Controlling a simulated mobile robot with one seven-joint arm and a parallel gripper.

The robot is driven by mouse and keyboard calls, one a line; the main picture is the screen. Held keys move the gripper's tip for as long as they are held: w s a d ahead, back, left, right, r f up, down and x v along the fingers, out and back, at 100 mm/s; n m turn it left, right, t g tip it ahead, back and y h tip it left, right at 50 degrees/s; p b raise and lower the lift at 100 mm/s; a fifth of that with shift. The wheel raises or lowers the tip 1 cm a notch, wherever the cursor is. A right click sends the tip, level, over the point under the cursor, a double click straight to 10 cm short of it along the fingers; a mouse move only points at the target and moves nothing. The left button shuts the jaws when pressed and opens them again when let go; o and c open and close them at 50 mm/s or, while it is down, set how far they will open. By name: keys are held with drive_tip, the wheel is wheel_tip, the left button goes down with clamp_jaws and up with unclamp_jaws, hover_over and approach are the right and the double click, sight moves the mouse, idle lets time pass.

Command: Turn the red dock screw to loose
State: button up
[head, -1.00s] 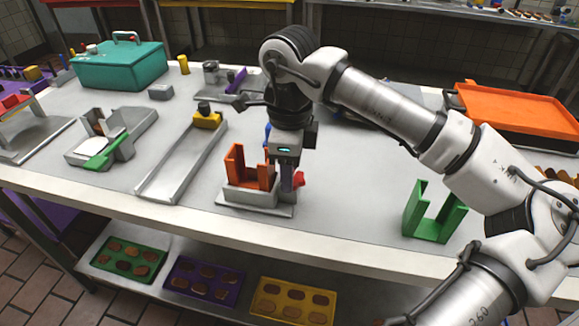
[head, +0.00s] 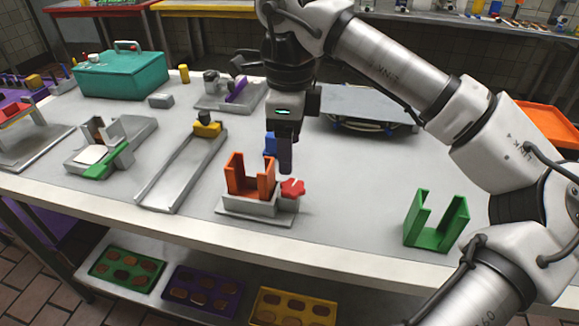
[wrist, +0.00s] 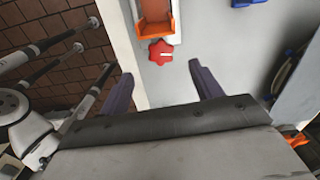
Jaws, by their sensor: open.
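The red dock screw (head: 292,188) is a star-shaped knob on the right end of the grey dock base (head: 255,209), beside the orange U-shaped holder (head: 249,177). My gripper (head: 285,170) is just above and behind the knob in the head view, pointing down and apart from it. In the wrist view the knob (wrist: 160,52) lies beyond my open gripper (wrist: 164,80), roughly centred between its two fingers, with a pale mark on its top. The jaws are empty.
A green U-shaped holder (head: 436,221) stands to the right. A grey rail with a yellow block (head: 207,126) lies left of the dock. A blue piece (head: 270,145) is close behind the orange holder. The counter between dock and green holder is clear.

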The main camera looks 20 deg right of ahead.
wheel_tip(320, 180, up, 6)
idle(0.7)
